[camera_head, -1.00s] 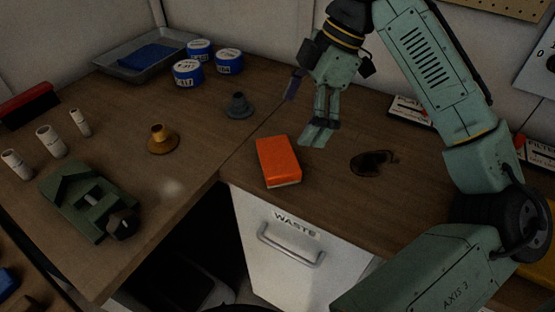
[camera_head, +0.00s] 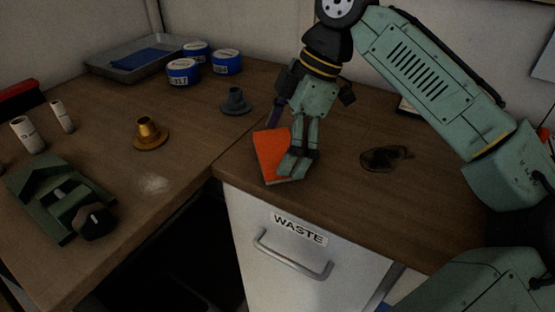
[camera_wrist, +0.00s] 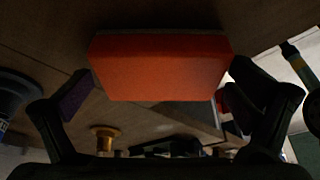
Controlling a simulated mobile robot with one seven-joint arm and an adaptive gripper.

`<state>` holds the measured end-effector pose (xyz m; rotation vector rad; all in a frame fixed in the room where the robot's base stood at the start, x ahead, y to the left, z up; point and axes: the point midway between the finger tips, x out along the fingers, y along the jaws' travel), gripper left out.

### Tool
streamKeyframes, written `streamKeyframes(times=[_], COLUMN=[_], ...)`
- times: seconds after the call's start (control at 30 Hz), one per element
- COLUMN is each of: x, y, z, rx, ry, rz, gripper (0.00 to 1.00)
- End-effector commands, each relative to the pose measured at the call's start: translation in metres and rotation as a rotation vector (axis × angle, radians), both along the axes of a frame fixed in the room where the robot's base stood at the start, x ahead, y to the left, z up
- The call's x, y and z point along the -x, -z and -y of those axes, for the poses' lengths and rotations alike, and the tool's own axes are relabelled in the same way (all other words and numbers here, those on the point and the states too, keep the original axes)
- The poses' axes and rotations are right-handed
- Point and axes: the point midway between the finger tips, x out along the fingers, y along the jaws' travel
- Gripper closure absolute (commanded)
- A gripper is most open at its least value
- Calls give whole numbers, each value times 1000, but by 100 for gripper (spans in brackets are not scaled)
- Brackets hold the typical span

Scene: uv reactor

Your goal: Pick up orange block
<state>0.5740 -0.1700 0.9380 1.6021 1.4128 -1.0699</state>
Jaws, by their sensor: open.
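The orange block (camera_head: 270,150) lies on the wooden worktop near its front edge, above the drawer marked WASTE. My gripper (camera_head: 291,166) is over the block's right side in the head view and hides part of it. In the wrist view the orange block (camera_wrist: 160,68) fills the upper middle, between the two spread fingers of my gripper (camera_wrist: 165,105). The fingers are open, one to each side of the block. I cannot tell whether either finger touches it.
A dark coiled item (camera_head: 386,158) lies to the right. A grey cone-shaped piece (camera_head: 236,102) and a brass flanged piece (camera_head: 150,133) stand to the left. Blue-labelled tubs (camera_head: 183,72), a metal tray (camera_head: 108,65) and a green fixture (camera_head: 58,200) are farther left.

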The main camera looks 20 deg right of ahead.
Motion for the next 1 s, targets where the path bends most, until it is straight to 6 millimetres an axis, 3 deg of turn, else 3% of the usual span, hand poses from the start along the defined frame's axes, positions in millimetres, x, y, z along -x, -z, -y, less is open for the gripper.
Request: streamKeyframes(times=[0.13, 0.8, 1.0], x=[0, 0, -1], y=[-1, -1, -2], z=[0, 0, 0], rx=[0, 0, 0], ry=[0, -1, -1], rz=[0, 0, 0], gripper=[0, 44, 44])
